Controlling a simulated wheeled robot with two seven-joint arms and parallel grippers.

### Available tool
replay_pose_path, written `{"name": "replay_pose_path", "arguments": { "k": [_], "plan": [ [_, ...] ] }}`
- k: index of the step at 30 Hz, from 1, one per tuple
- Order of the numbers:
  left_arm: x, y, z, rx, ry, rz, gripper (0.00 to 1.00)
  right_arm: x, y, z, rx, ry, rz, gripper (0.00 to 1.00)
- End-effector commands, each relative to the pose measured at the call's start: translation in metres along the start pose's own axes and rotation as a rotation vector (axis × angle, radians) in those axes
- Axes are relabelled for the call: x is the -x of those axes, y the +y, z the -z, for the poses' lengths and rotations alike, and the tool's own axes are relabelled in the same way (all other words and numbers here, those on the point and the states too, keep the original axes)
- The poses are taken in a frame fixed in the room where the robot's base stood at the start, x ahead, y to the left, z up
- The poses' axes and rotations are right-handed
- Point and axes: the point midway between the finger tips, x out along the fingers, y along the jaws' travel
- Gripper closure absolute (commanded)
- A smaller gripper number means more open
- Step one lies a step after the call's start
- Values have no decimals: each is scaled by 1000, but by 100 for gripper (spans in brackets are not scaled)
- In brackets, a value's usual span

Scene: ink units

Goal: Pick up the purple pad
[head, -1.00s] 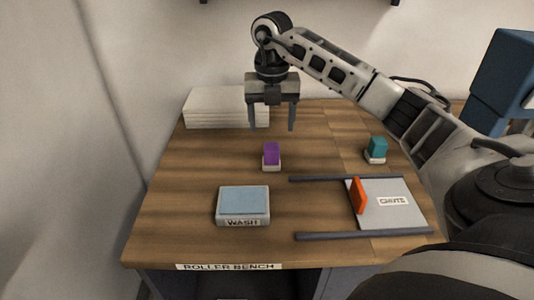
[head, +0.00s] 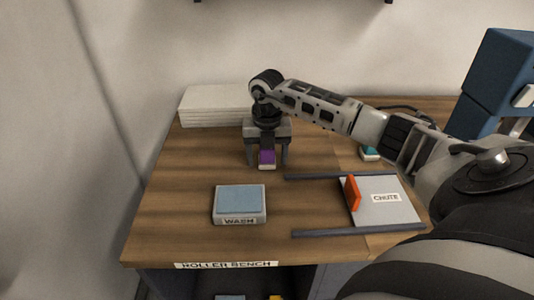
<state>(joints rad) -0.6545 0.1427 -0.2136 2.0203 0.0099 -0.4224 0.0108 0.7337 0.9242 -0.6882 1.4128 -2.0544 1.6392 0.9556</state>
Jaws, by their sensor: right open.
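The purple pad (head: 267,157) stands upright on a small pale base (head: 267,167) towards the back middle of the wooden bench. My right gripper (head: 267,164) is open and lowered over it, with one finger on each side of the pad. The fingers look apart from the pad; the palm hides its top. My left gripper is not in view.
A blue-topped wash tray (head: 240,219) sits in front. A grey chute plate (head: 400,211) with an orange flap (head: 352,193) lies right, between two dark rails. A teal pad (head: 369,153) is partly hidden by my arm. White sheets (head: 214,107) are stacked behind.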

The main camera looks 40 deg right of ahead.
Motion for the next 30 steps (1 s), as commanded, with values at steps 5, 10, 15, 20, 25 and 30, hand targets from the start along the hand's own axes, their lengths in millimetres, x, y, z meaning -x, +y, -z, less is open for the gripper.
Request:
{"name": "replay_pose_path", "arguments": {
  "k": [5, 10, 15, 20, 25, 30],
  "plan": [
    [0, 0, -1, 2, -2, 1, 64, 0, 0, 0, 0, 0, 0, 52],
    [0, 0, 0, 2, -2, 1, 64, 0, 0, 0, 0, 0, 0, 82],
    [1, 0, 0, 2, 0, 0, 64, 1, 0, 0, 0, -1, 0, 82],
    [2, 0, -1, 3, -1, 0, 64, 4, 0, 0, 0, -2, 0, 82],
    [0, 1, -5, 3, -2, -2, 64, 20, 0, -1, 0, -5, -2, 82],
    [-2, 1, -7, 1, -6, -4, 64, 51, -8, 14, 3, -7, 1, 82]
  ]
}}
